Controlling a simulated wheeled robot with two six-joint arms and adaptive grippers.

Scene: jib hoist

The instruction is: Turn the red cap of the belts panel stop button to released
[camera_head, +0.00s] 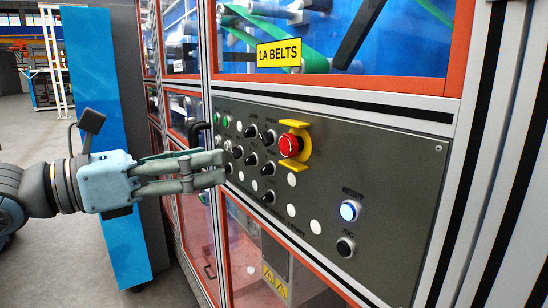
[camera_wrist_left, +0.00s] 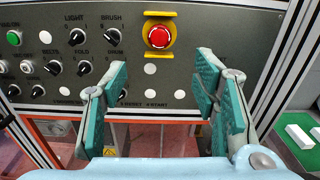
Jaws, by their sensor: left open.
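The red stop button cap (camera_head: 290,145) sits inside a yellow guard (camera_head: 296,126) on the dark grey control panel (camera_head: 400,190). The 1A BELTS sign (camera_head: 279,54) is above it. My left gripper (camera_head: 220,168) points at the panel from the left, with its fingertips left of and a little below the cap in the head view. In the left wrist view the red cap (camera_wrist_left: 158,37) and its yellow guard (camera_wrist_left: 160,18) are seen beyond and above the spread fingers of my left gripper (camera_wrist_left: 158,95). The gripper is open, empty and apart from the cap. My right gripper is not in view.
Several black selector knobs (camera_head: 251,159) lie left of the cap, close to my gripper's tips. A blue-lit reset button (camera_head: 349,211) and a black jog button (camera_head: 345,247) are at lower right. A blue post (camera_head: 95,60) stands behind my left arm.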

